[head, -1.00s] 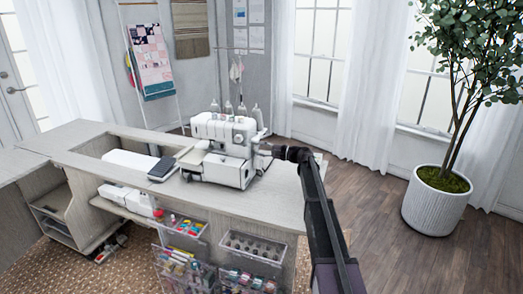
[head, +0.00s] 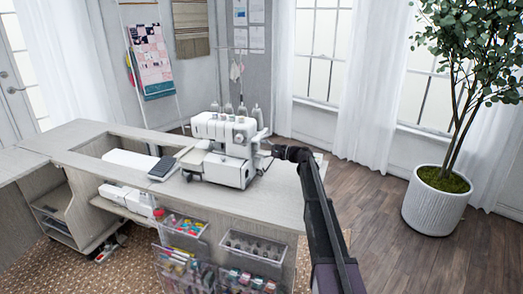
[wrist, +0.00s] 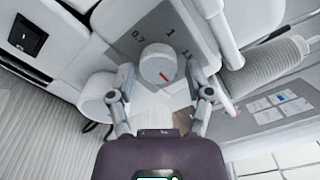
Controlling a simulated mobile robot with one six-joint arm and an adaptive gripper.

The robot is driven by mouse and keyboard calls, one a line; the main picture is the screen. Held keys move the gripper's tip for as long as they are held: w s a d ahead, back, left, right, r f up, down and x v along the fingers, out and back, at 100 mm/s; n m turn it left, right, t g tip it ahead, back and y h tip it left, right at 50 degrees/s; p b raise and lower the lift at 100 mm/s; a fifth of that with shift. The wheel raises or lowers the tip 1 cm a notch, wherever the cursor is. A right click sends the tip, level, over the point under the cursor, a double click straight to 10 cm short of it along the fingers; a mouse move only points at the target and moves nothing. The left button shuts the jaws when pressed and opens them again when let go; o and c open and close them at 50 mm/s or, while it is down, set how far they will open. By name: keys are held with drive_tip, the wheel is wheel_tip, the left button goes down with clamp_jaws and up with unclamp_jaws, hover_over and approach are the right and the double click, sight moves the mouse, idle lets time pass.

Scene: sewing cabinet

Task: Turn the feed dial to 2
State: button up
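The feed dial (wrist: 158,65) is a round light-grey knob on a grey panel on the side of the white sewing machine (head: 222,138). In the wrist view its red mark points down and slightly right. The labels 0.7 and 1 show above it, and another label at the right is partly hidden by a finger. No 2 can be read. My gripper (wrist: 160,95) is open, with one finger to the left and one to the right of the dial, and gaps show on both sides. In the head view my gripper (head: 268,152) is at the machine's right side, too small to read.
The machine stands on a pale wooden cabinet top (head: 265,205). A dark phone-like object (head: 163,167) lies to its left. Thread cones (head: 242,112) stand behind it. A white cylindrical part (wrist: 98,95) sits left of the dial. Clear bins (head: 253,247) hang at the cabinet front.

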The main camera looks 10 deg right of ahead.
drive_tip(key=shift+s+d, duration=0.15)
idle(0.3)
drive_tip(key=v, duration=1.1)
drive_tip(key=shift+s+d, duration=0.15)
drive_tip(key=shift+d, duration=0.2)
